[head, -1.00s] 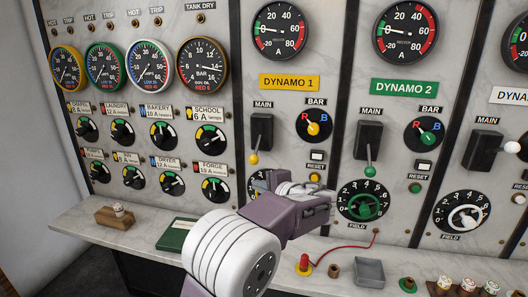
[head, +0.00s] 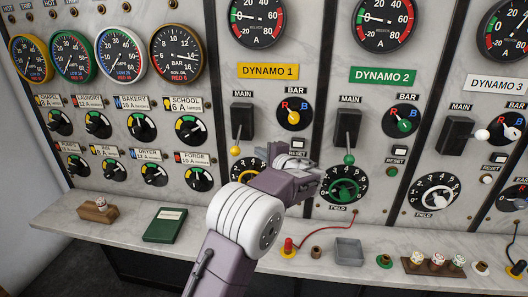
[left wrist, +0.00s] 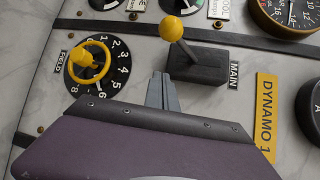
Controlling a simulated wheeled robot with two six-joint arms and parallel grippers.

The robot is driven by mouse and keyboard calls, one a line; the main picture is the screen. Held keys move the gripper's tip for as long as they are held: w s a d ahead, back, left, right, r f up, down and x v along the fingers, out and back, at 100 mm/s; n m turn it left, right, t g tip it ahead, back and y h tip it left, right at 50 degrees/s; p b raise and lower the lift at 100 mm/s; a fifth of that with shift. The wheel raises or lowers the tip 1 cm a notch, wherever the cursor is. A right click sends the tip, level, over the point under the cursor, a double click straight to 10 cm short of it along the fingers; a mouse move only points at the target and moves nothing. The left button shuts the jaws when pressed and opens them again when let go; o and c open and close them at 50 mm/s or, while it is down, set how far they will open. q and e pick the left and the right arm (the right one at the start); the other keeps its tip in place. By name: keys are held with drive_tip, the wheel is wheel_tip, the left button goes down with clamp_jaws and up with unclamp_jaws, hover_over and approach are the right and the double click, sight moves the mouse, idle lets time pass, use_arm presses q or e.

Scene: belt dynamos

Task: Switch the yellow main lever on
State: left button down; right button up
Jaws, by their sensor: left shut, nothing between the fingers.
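The yellow main lever (head: 235,150) is on the DYNAMO 1 panel, its yellow ball hanging below the black MAIN switch box (head: 242,115). In the left wrist view the yellow ball (left wrist: 171,28) sits on a grey stem that leans out from the black box (left wrist: 197,64). My left gripper (head: 308,180) is in front of the lower part of the panels, right of and below the lever, and partly hides the yellow field dial. In the left wrist view its fingers (left wrist: 162,90) are shut and empty, close to the switch box and apart from the ball. My right gripper is not in view.
The yellow field knob (left wrist: 88,57) and the red-blue BAR selector (head: 293,117) are close to the lever. The green DYNAMO 2 lever (head: 349,159) stands to the right. A marble shelf (head: 120,225) below holds a green book (head: 166,225) and a grey tray (head: 348,251).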

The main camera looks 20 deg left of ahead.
sight(238, 140)
use_arm(q)
drive_tip(key=a+p, duration=0.1)
drive_tip(key=a, duration=0.1)
drive_tip(key=s+a+p, duration=0.1)
drive_tip(key=a, duration=0.1)
drive_tip(key=shift+s+a, duration=0.15)
drive_tip(key=shift+a, duration=0.15)
